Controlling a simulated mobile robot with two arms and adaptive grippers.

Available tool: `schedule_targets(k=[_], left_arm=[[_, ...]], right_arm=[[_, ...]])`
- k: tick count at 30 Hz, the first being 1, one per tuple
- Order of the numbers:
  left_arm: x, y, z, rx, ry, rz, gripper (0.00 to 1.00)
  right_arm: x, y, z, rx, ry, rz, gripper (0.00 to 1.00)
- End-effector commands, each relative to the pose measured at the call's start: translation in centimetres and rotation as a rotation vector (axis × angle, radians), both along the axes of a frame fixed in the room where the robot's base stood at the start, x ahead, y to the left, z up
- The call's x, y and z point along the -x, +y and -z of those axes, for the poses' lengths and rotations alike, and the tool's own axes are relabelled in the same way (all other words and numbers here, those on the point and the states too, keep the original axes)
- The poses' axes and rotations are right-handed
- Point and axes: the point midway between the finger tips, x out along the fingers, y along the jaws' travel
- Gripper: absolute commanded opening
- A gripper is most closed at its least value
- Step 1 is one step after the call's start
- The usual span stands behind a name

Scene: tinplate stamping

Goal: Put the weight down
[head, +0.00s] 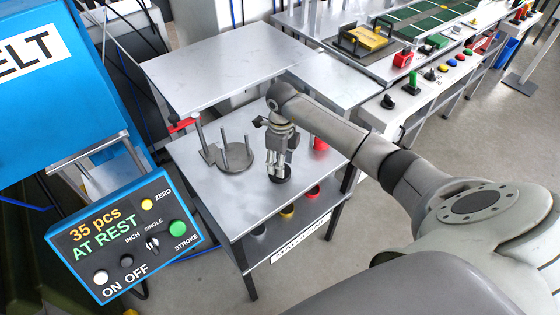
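The weight (281,178) appears as a dark round disc at the right front part of the grey stand's top (222,190). My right gripper (278,168) points down over it from the arm that comes in from the right. Its fingers are close together on the upper part of the weight and hide it. I cannot tell whether the disc touches the top or hangs just above it. My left gripper is not in view.
A round base with upright rods (236,155) stands left of the gripper. A red object (320,143) stands to the right. A control box (125,236) reads "35 pcs AT REST" at the lower left. Red and yellow items sit on the shelf below.

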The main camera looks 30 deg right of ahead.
Motion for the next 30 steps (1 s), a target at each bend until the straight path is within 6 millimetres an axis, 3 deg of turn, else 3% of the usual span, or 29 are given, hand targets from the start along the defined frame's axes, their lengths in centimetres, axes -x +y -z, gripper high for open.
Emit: schedule_targets(k=[15,21,30], left_arm=[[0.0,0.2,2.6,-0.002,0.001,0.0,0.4],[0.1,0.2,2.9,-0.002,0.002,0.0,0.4],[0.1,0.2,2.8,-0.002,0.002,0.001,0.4]], right_arm=[[-0.4,-0.4,-10.0,0.002,-0.007,-0.001,0.44],[-0.3,-0.4,-11.6,0.001,-0.003,0.0,0.44],[-0.3,-0.4,-11.9,0.0,-0.001,0.0,0.44]])
